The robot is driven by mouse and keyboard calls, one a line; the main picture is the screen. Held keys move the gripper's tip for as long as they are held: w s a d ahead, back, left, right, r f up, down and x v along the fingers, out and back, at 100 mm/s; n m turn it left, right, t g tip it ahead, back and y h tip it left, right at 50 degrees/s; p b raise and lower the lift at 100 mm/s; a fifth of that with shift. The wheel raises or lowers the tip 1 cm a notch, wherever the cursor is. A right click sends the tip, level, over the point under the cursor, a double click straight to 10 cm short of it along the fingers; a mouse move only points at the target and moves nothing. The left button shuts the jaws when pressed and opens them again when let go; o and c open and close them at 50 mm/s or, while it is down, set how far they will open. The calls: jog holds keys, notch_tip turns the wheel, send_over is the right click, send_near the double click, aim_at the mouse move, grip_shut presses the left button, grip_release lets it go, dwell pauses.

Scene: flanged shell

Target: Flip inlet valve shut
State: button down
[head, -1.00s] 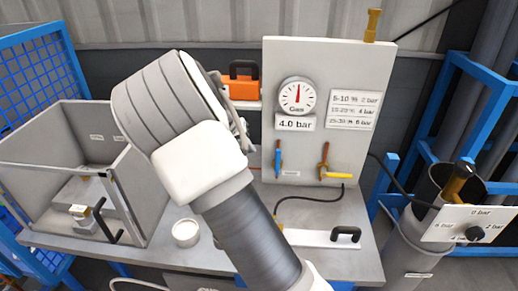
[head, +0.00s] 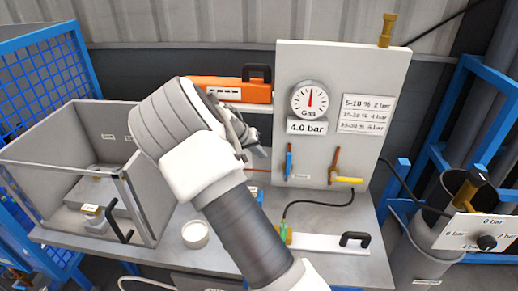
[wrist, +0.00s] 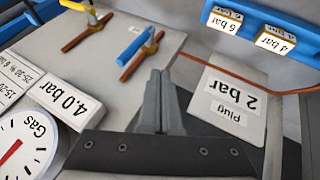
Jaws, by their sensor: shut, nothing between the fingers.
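Two lever valves sit on the grey panel (head: 390,70); I cannot read which is the inlet. The blue lever (head: 288,162) stands upright, in line with its copper pipe. The yellow lever (head: 348,180) lies crosswise to its pipe (head: 335,160). In the wrist view the blue lever (wrist: 134,46) lies just beyond and left of my fingertips, and the yellow lever (wrist: 90,14) is farther up left. My gripper (wrist: 160,74) is shut and empty, apart from both levers as far as I can tell. In the head view my wrist partly hides my gripper (head: 256,150).
A gas gauge (head: 310,99) and a 4.0 bar label (head: 307,127) are above the levers. A "2 bar Plug" plate (wrist: 232,100) is right of my fingers. An orange case (head: 230,90) is behind my arm. An open grey box (head: 150,205) stands left.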

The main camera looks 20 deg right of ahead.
aim_at(290, 160)
jog(key=d+f+p, duration=0.2)
jog(key=d+f, duration=0.2)
jog(key=d, duration=0.3)
jog(key=shift+w+f, duration=0.15)
jog(key=shift+w, duration=0.2)
jog(key=shift+s+d+y+b, duration=0.1)
jog(key=shift+d+y+b, duration=0.05)
jog(key=shift+y+b, duration=0.2)
jog(key=shift+s+d+y, duration=0.1)
jog(key=shift+d+y, duration=0.15)
jog(key=shift+d, duration=0.05)
jog(key=d+y+b, duration=0.1)
jog(key=s+d+m+t+y+b, duration=0.1)
jog(key=b, duration=0.1)
jog(key=shift+d, duration=0.1)
jog(key=s+d+f+m+t+y+b, duration=0.3)
jog(key=d+f+t+y+b, duration=0.2)
jog(key=b, duration=2)
jog(key=d+f+y, duration=0.1)
jog(key=d+y, duration=0.2)
jog(key=y, duration=0.2)
jog(key=shift+s+t+y, duration=0.2)
jog(key=shift+t+y, duration=0.2)
